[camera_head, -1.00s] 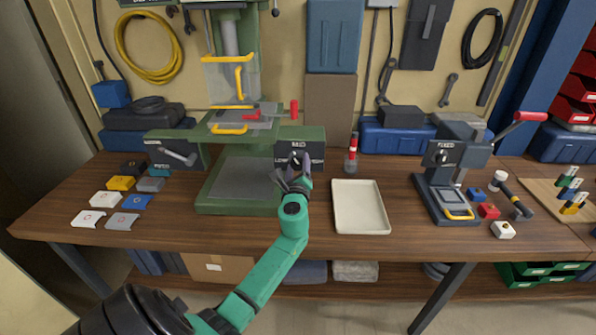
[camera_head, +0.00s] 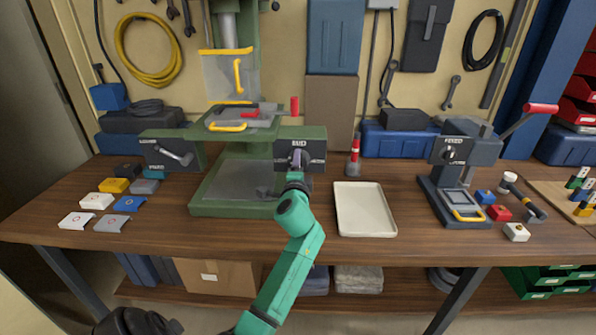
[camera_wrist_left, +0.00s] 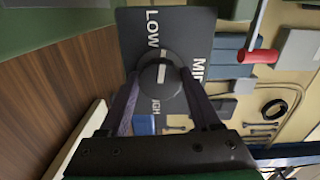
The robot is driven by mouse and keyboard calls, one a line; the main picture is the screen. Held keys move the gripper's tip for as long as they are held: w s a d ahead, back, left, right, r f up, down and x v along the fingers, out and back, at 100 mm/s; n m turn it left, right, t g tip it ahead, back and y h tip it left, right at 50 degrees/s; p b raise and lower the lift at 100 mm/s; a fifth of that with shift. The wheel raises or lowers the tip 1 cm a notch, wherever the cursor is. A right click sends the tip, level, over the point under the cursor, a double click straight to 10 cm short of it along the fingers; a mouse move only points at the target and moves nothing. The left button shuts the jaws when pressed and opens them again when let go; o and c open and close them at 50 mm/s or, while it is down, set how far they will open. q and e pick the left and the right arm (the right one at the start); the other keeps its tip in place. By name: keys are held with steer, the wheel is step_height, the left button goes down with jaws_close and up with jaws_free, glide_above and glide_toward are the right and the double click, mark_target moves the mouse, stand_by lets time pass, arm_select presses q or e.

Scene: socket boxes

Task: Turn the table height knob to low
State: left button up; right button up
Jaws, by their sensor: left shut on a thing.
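The table height knob (camera_wrist_left: 158,92) is a round dark knob on a dark panel marked LOW, MID and HIGH. In the left wrist view its white mark runs up and down the picture, towards the LOW label. My left gripper (camera_wrist_left: 160,75) has one finger on each side of the knob and is shut on it. In the head view the panel (camera_head: 316,150) sits on the right front of the green press (camera_head: 200,190). There my gripper (camera_head: 297,160) covers most of the knob.
A second panel with a lever (camera_head: 172,153) is on the press's left side. A cream tray (camera_head: 364,230) lies right of my arm. A smaller press marked FIXED (camera_head: 450,150) stands farther right. Coloured plates (camera_head: 130,203) lie at the left.

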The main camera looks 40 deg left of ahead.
arm_select(q)
steer(key=shift+w+r+n+b, duration=0.1)
steer(key=shift+r+n+b, duration=0.25)
steer(key=shift+n, duration=0.4)
steer(key=shift+r+n+b, duration=0.35)
steer(key=shift+n, duration=0.4)
steer(key=shift+r, duration=0.1)
steer(key=o, duration=1.4)
steer(key=shift+c, duration=0.2)
steer(key=b+v, duration=0.2)
steer(key=v, duration=1.2)
steer(key=shift+s+f, duration=0.3)
steer(key=shift+f, duration=0.05)
steer(key=shift+d, duration=0.1)
